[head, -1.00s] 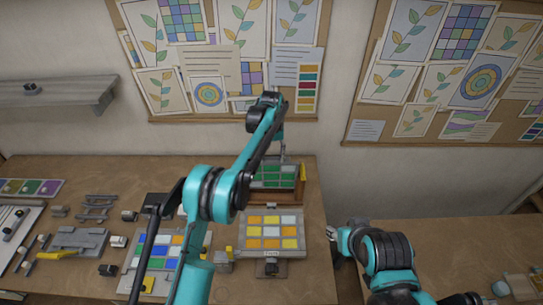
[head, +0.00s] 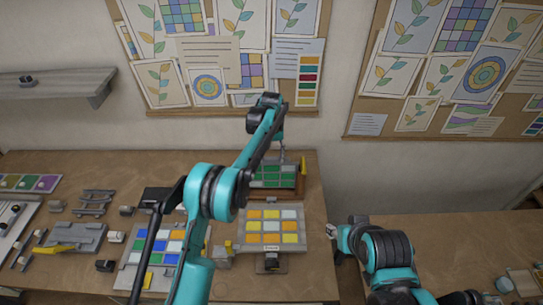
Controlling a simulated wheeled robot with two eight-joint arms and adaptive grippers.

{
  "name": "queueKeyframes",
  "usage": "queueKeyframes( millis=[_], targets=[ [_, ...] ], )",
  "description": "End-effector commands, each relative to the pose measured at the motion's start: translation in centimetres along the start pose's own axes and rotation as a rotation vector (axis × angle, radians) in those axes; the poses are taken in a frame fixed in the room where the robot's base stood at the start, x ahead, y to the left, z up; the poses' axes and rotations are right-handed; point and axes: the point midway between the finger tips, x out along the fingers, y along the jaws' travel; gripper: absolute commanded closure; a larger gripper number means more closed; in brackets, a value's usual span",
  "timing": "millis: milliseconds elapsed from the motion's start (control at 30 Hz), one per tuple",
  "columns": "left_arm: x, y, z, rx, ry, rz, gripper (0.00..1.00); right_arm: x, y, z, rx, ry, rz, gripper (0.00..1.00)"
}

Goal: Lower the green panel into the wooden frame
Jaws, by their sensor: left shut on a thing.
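The green panel (head: 272,176) has rows of green cells with some pale ones. It is at the back right of the left table, at the wooden frame (head: 297,190), whose brown edge shows to its right and below. I cannot tell whether the panel is fully seated in the frame. My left gripper (head: 283,158) is at the panel's top edge, small in view, and shut on the panel. My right gripper (head: 332,231) is over the gap between the tables, away from the panel; its fingers are too small to read.
A panel with yellow, orange and white cells (head: 271,226) stands in front of the frame. A multicoloured panel (head: 152,258) lies to the left, partly behind my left arm. Grey holders (head: 76,237) and small blocks crowd the table's left side. Pinboards hang on the wall behind.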

Motion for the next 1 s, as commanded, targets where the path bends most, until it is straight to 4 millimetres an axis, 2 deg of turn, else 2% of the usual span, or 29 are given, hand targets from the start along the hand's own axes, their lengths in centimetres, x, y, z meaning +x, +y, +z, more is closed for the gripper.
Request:
queueKeyframes(
  millis=[933,967,1000],
  targets=[
    [3.6,0.0,0.0,0.0,0.0,0.0,0.74,2.1,0.0,1.5,0.0,0.0,0.0,0.6],
    [3.5,0.0,0.0,0.0,0.0,0.0,0.4,2.0,0.0,1.5,0.0,0.0,0.0,0.6],
    [3.5,0.0,0.0,0.0,0.0,0.0,0.29,2.0,0.0,1.4,0.0,0.0,0.0,0.6]
  ],
)
